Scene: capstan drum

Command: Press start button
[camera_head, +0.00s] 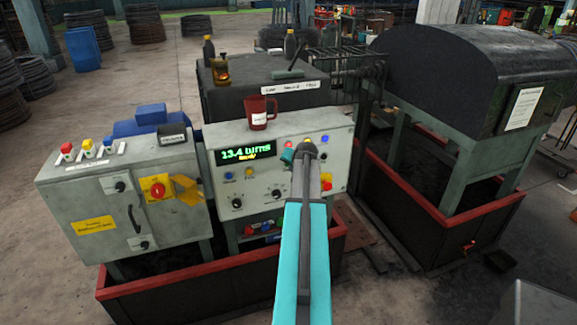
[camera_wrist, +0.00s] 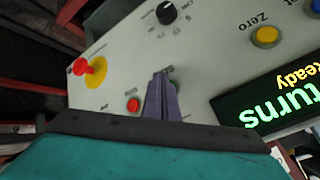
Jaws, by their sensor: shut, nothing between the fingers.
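The control panel (camera_head: 270,185) is a pale grey box with a lit green display (camera_head: 246,152). My gripper (camera_head: 306,152) is in front of the panel's right part, with its fingers shut and empty. In the wrist view the dark finger pair (camera_wrist: 164,80) points at the panel face. A red button (camera_wrist: 133,104) sits beside the fingers. The button labels near them are too small to read.
A red mushroom button on yellow (camera_wrist: 95,68), a black knob (camera_wrist: 167,13) and a yellow Zero button (camera_wrist: 266,36) are on the panel. A red mug (camera_head: 260,111) stands on top. A grey switch cabinet (camera_head: 125,205) is at left, and a dark covered drum (camera_head: 470,80) at right.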

